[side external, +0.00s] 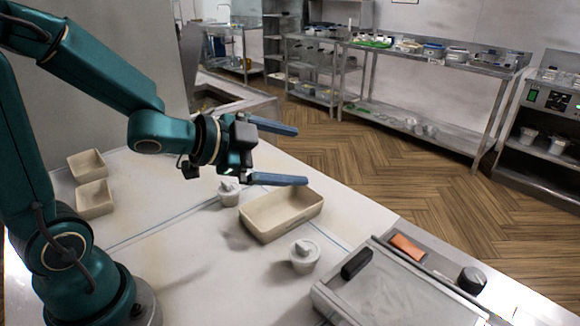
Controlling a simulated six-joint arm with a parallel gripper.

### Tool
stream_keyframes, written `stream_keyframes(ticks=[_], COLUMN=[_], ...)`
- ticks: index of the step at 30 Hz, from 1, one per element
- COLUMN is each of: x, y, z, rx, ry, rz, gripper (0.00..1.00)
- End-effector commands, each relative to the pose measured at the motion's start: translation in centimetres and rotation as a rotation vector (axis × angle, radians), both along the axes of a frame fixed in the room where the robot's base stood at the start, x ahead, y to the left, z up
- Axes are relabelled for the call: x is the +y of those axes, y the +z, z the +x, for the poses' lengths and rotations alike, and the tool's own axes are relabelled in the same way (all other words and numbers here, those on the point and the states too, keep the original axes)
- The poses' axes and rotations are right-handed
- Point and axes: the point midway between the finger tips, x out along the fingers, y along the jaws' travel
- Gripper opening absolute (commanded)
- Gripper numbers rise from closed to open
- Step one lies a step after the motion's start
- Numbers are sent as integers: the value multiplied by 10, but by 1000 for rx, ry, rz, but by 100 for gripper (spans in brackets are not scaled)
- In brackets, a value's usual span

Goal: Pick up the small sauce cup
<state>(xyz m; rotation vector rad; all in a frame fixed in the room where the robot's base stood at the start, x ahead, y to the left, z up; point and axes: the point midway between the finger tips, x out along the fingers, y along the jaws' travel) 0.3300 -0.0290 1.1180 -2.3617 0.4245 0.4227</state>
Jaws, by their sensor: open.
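Two small white lidded cups stand on the white worktop, and I cannot tell which is the small sauce cup. One cup (229,194) stands at the left end of the beige tray, below my gripper in the picture. The other cup (304,258) stands in front of the tray, nearer the camera, and looks larger. My gripper (301,156) is open and empty, with its two blue fingers spread wide and pointing right. It is raised above the worktop, and its lower finger passes over the tray's far edge in the picture.
The rectangular beige tray (282,216) looks empty. Two small beige containers (94,199) (87,164) sit at the left. A fryer unit with a black handle (357,263) and a knob (472,280) fills the lower right. The worktop's front left is clear.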

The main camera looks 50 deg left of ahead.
Motion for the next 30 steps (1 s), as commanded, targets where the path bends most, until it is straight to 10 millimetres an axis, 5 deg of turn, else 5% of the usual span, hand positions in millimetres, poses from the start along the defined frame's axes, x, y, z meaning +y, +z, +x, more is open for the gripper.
stream_keyframes(ticks=[9, 18, 30], x=[-31, -31, -38], y=[-73, -117, -134], z=[-30, -66, -56], rx=[115, 247, 276], ry=[-330, -342, -298], rz=[-248, -526, -567], gripper=[100, 100, 100])
